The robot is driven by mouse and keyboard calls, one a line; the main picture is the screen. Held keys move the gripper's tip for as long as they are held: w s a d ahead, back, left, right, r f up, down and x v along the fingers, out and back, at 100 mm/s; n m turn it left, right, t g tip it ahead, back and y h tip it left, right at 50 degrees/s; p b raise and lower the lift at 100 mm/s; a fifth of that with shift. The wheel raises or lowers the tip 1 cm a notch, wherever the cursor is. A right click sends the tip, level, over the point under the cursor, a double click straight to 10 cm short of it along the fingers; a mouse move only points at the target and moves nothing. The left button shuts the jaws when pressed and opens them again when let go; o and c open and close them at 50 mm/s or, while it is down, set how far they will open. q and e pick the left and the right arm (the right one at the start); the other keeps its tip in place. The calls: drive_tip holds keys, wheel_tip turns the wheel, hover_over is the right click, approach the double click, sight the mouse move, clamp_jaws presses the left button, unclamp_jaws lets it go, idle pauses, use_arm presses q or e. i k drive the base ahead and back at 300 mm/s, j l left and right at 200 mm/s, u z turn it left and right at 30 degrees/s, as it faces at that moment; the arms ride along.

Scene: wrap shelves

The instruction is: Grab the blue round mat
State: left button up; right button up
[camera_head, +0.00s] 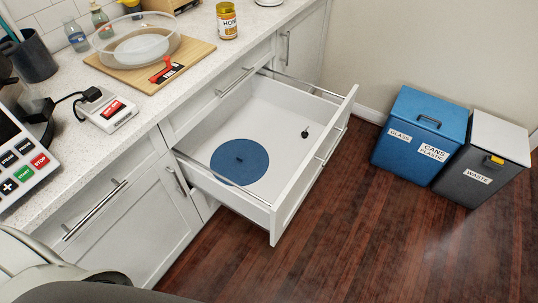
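The blue round mat (254,159) lies flat on the floor of an open white drawer (278,119), toward the drawer's left end. A small raised dark spot shows at its middle. Its lower left edge is partly hidden behind the drawer's side wall. Neither of my grippers is in view, and nothing touches the mat from above.
A small black item (305,133) lies in the drawer. The counter (150,100) holds a glass bowl (142,47) on a wooden board (187,57) and a honey jar (227,20). A blue bin (412,137) and a grey bin (478,172) stand right. Floor before the drawer is clear.

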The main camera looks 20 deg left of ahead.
sight(244, 161)
drive_tip(key=u, duration=0.8)
